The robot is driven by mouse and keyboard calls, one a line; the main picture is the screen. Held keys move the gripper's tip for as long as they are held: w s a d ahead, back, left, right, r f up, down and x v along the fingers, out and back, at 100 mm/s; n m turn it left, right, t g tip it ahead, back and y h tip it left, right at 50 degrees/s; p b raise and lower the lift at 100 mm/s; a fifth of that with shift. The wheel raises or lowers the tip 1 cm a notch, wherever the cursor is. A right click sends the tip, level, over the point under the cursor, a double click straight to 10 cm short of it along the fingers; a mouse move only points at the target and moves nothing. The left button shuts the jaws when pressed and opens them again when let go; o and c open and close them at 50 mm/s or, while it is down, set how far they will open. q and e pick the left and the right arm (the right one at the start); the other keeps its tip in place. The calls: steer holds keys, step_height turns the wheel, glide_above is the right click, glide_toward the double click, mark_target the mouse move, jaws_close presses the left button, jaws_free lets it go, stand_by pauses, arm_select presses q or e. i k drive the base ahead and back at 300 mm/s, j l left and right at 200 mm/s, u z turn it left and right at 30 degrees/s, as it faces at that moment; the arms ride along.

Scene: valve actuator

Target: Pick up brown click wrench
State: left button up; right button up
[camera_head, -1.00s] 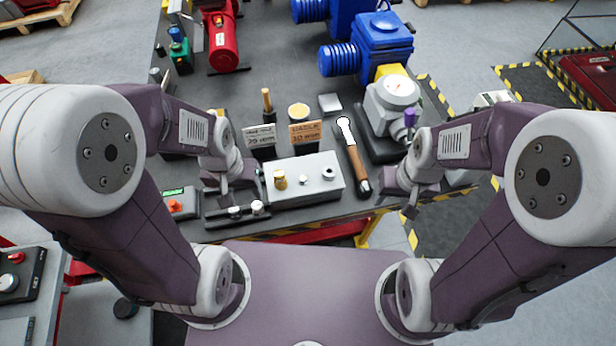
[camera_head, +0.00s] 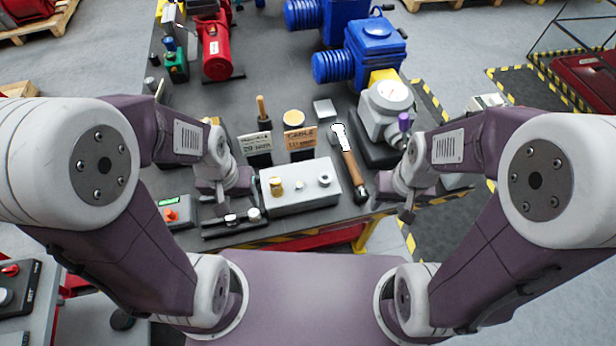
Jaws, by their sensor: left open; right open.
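The brown click wrench (camera_head: 350,170) lies on the dark table, right of the grey block. It has a pale head at the far end and a brown handle with a dark end toward me. My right gripper (camera_head: 407,214) is open, to the right of the handle's near end and apart from it. My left gripper (camera_head: 229,217) is open over the left side of the table, near the small black fixture, with the grey block between it and the wrench.
The grey block (camera_head: 300,194) with knobs stands left of the wrench. Two labelled signs (camera_head: 299,138) stand behind it. A red-button box (camera_head: 175,212) sits at the left.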

mark_target(338, 130)
steer(key=i+l+u, duration=0.1)
steer(key=l+u, duration=0.3)
steer(key=i+l+u, duration=0.1)
steer(key=u, duration=0.3)
steer(key=l+u, duration=0.8)
steer(key=k+j, duration=0.05)
